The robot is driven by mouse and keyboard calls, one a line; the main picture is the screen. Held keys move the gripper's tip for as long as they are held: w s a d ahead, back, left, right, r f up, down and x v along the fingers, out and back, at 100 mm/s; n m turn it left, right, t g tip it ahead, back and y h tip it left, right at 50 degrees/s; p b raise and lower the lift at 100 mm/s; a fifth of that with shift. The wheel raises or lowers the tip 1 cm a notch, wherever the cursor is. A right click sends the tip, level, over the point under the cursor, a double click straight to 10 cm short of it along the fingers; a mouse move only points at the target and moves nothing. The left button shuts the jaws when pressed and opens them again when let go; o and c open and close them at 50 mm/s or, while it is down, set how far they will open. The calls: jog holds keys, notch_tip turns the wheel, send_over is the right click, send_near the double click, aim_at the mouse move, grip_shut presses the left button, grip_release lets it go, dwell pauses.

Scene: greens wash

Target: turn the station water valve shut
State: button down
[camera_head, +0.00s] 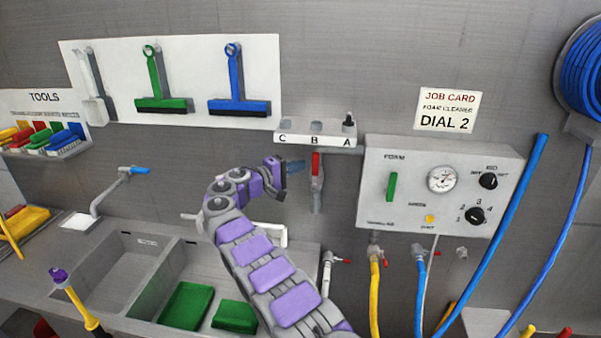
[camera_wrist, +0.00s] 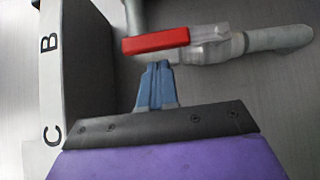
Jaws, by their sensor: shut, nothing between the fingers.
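The station water valve has a red lever handle (camera_head: 316,163) on a grey vertical pipe (camera_head: 317,198), below the small lettered shelf. The lever lies along the pipe, upright in the head view. In the wrist view the red lever (camera_wrist: 155,41) lies lengthwise beside the pipe (camera_wrist: 260,40). My gripper (camera_head: 298,165) is just left of the lever in the head view. Its blue fingertips (camera_wrist: 155,70) are shut together and empty, close to the lever's side. I cannot tell whether they touch the lever or pipe.
The shelf (camera_head: 290,137) marked C, B, A sits just above the valve. A control box (camera_head: 400,215) with gauge and dials is to the right. Hoses hang below and beside it. A sink (camera_head: 125,275) with green items lies below left. Squeegees hang on a white panel (camera_head: 200,60).

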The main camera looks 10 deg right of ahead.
jog(key=shift+s+d, duration=0.25)
jog(key=shift+d, duration=0.2)
